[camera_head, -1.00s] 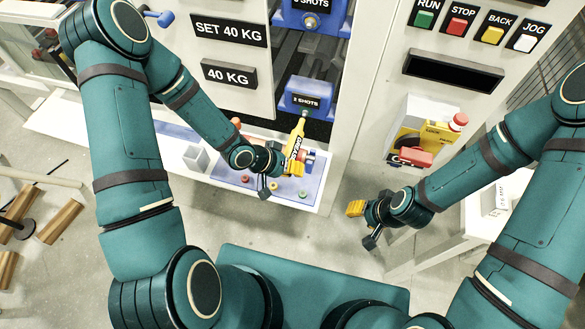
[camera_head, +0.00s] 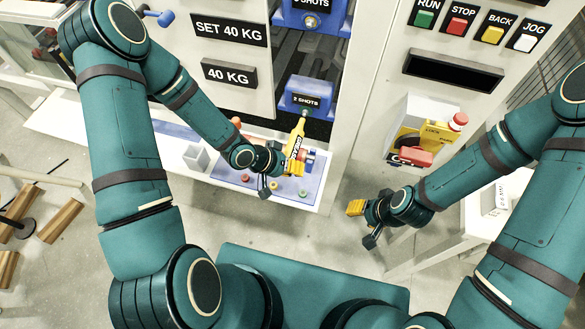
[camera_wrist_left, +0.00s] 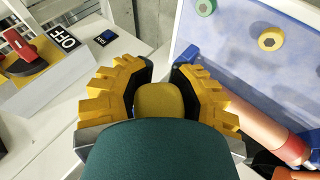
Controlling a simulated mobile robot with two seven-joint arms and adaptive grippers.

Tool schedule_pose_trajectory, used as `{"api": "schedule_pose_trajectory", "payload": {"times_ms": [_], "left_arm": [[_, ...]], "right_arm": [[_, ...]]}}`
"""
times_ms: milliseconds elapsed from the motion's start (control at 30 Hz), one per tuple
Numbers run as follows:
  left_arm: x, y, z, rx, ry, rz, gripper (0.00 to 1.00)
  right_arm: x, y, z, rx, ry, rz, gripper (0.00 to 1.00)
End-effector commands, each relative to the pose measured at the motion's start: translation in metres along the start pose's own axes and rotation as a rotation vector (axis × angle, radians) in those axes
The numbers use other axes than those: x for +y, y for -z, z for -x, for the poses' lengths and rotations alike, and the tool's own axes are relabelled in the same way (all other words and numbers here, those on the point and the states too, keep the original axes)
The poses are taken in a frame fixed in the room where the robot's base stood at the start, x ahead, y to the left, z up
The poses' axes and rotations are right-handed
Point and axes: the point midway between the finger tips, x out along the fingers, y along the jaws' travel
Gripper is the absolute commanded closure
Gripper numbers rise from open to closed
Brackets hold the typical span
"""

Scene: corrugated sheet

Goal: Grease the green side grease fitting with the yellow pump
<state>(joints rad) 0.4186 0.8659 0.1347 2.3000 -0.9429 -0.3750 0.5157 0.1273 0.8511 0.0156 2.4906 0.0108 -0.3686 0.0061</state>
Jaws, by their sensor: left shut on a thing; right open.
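The yellow pump (camera_head: 294,142) is in my left gripper (camera_head: 282,163), in front of the blue tray. Its narrow tip points up to the small green fitting (camera_head: 304,113) under the blue block labelled "2 SHOTS" (camera_head: 306,100). Tip and fitting look touching or very close; I cannot tell which. In the left wrist view the yellow-padded fingers (camera_wrist_left: 158,85) close around the pump's yellow rounded end (camera_wrist_left: 158,101). My right gripper (camera_head: 363,224) is open and empty over the floor, below the yellow and white box.
A second blue block (camera_head: 312,18) is higher up. A machine post stands right of the pump. A yellow and white box with a red handle (camera_head: 415,157) is at the right, beside a white table (camera_head: 470,220).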

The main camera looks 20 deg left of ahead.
Motion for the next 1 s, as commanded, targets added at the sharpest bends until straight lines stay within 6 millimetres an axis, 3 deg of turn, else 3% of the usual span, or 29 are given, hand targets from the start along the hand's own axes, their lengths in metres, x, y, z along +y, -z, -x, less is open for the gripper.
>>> {"api": "schedule_pose_trajectory", "payload": {"times_ms": [1000], "left_arm": [[-0.0003,0.0104,-0.0035,0.001,-0.001,-0.002,1.00]], "right_arm": [[-0.0018,0.0006,0.0048,0.000,0.000,0.000,0.53]]}}
